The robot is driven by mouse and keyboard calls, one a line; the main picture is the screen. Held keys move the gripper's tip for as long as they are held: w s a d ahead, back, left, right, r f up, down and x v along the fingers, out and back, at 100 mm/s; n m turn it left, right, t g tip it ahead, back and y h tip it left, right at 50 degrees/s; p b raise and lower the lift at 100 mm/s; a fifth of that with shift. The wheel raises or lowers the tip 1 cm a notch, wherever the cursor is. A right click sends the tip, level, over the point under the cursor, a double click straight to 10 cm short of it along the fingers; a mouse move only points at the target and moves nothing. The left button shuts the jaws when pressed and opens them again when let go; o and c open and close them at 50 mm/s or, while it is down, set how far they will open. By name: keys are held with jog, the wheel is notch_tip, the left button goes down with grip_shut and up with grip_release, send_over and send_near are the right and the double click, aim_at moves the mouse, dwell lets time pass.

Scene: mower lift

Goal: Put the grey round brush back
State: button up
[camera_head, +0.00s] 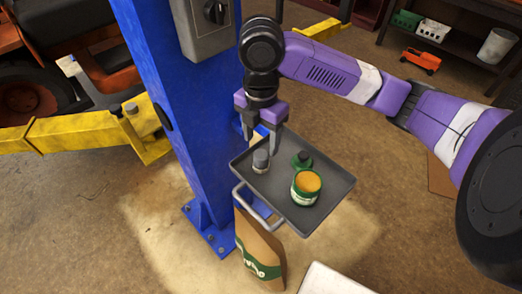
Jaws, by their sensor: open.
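A small grey round object (261,161), which looks like the grey round brush, stands upright on the left part of a dark grey tray (327,214). My gripper (260,146) points down just above it, its two fingers apart. The fingertips appear close to its top, one to the left and one to the right. I cannot tell from this view whether they reach down beside it or touch it. Nothing shows held between the fingers.
A blue lift post (178,110) rises close on the left. A brown bag (259,250) stands below the tray.

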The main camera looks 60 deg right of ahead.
aim_at(261, 153)
notch_tip(261, 153, up, 5)
jog(key=w+a+r+m+t+y, duration=0.3)
jog(key=w+a+t, duration=0.15)
jog(key=a, duration=0.55)
jog(key=w+a+r+m+t+y, duration=0.2)
jog(key=w+a+m+t+y, duration=0.15)
jog(key=w+a, duration=0.45)
jog(key=w+a+r+m+t+y, duration=0.3)
jog(key=w+a+t, duration=0.15)
jog(key=a, duration=0.75)
jog(key=s+d+f+m+t+h, duration=0.2)
jog(key=s+f+m+h, duration=0.25)
jog(key=s+f, duration=0.2)
jog(key=s+d+f+m+t+h, duration=0.2)
jog(key=s+f+m+h, duration=0.2)
jog(key=s+f+m, duration=0.3)
jog(key=s+d+n+g, duration=0.1)
jog(key=s+d+n, duration=0.1)
jog(key=s, duration=0.9)
jog(key=s+d+n+h, duration=0.1)
jog(key=s+d, duration=0.4)
jog(key=s, duration=0.6)
jog(key=shift+f+n+g, duration=0.35)
jog(key=shift+f+n, duration=0.1)
jog(key=shift+n, duration=0.25)
